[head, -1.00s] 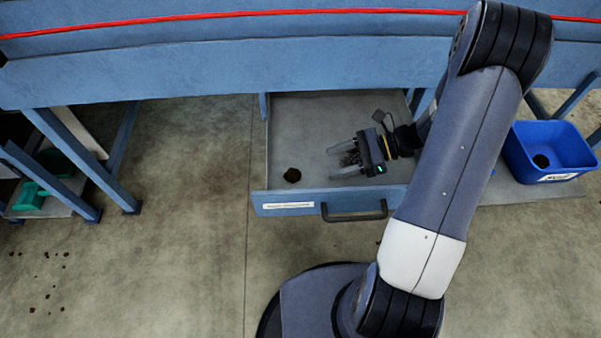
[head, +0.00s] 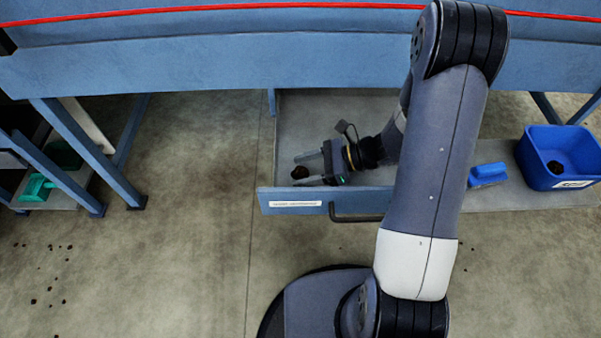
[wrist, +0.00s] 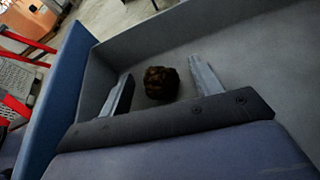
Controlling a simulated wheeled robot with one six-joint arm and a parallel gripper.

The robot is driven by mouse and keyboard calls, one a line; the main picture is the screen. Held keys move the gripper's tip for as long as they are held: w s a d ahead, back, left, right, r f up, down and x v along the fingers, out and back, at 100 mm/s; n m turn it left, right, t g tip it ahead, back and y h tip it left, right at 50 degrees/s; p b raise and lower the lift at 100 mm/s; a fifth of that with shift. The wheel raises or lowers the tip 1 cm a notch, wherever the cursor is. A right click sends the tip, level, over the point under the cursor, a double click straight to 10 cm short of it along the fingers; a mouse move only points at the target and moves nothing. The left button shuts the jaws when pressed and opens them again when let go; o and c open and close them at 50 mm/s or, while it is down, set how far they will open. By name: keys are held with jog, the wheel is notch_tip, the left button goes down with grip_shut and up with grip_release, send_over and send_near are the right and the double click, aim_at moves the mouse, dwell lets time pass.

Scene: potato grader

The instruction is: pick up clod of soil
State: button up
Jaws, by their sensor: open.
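The clod of soil (head: 300,172) is a small dark brown lump on the floor of the open drawer (head: 297,192), near its front panel. In the wrist view the clod (wrist: 161,83) lies between the two fingers, near their tips, with gaps on both sides. My gripper (head: 307,165) is open, low inside the drawer, its fingers pointing left on either side of the clod. It also shows in the wrist view (wrist: 162,75). The clod is partly hidden by a finger in the head view.
A blue table frame (head: 200,75) spans above. Dark crumbs lie on the floor at left.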

jog(key=shift+c, duration=0.5)
jog(key=c, duration=1)
jog(key=shift+o, duration=0.2)
jog(key=shift+r, duration=0.1)
